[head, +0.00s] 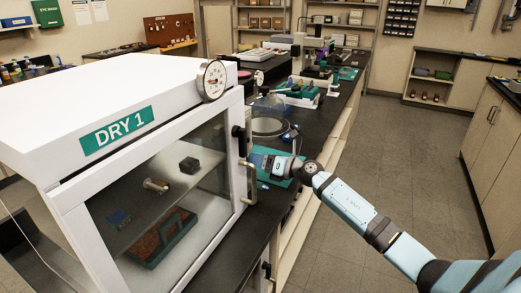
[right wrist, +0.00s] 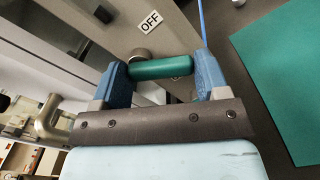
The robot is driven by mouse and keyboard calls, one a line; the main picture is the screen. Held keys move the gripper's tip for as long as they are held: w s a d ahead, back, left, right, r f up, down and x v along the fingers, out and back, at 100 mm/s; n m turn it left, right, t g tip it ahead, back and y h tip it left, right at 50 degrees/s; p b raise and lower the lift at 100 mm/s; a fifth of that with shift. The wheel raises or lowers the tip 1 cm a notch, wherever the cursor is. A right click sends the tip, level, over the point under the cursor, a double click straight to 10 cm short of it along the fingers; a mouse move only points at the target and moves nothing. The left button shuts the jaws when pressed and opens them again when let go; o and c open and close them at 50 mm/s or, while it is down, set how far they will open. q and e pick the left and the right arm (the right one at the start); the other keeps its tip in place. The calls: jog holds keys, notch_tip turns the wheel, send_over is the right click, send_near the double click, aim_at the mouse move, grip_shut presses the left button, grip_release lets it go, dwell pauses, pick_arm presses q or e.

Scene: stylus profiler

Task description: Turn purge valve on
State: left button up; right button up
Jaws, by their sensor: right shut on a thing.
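The white dry cabinet labelled DRY 1 (head: 100,95) stands at left in the head view. My right gripper (head: 256,161) is at its right side, near the front door edge. In the right wrist view, the blue fingers of my right gripper (right wrist: 160,70) are shut on the green purge valve handle (right wrist: 160,68), one at each end. A round metal hub (right wrist: 139,55) sits behind the handle. A label reading OFF (right wrist: 151,21) is just above it. The gripper hides the valve in the head view. My left gripper is not in view.
A round dial gauge (head: 212,80) is on the cabinet's top edge. A door handle (head: 249,180) stands out close to my right gripper. A green mat (right wrist: 285,75) lies on the black bench beyond, with a glass bell jar (head: 268,112) behind. The aisle floor at right is clear.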

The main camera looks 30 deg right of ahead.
jog(key=m+p, duration=0.2)
jog(key=m, duration=0.1)
jog(key=shift+s+a+p, duration=0.1)
jog(key=shift+p, duration=0.2)
jog(key=shift+a+f+m+p, duration=0.1)
jog(key=shift+a+m+p, duration=0.05)
jog(key=shift+m+p, duration=0.65)
jog(key=m+p, duration=0.2)
jog(key=m, duration=0.1)
jog(key=m+p, duration=0.2)
jog(key=shift+s+a+f, duration=0.25)
jog(key=shift+a+f, duration=0.05)
jog(key=shift+a, duration=0.05)
pick_arm(q)
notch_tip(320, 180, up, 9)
jog(key=p, duration=0.1)
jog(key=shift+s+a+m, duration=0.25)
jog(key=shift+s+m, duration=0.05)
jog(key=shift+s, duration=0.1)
pick_arm(e)
jog(key=shift+s+a+f+m, duration=0.1)
jog(key=shift+a+f+m, duration=0.05)
jog(key=shift+m, duration=0.85)
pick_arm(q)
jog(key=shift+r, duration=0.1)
pick_arm(e)
jog(key=o, duration=0.9)
jog(key=shift+o, duration=0.2)
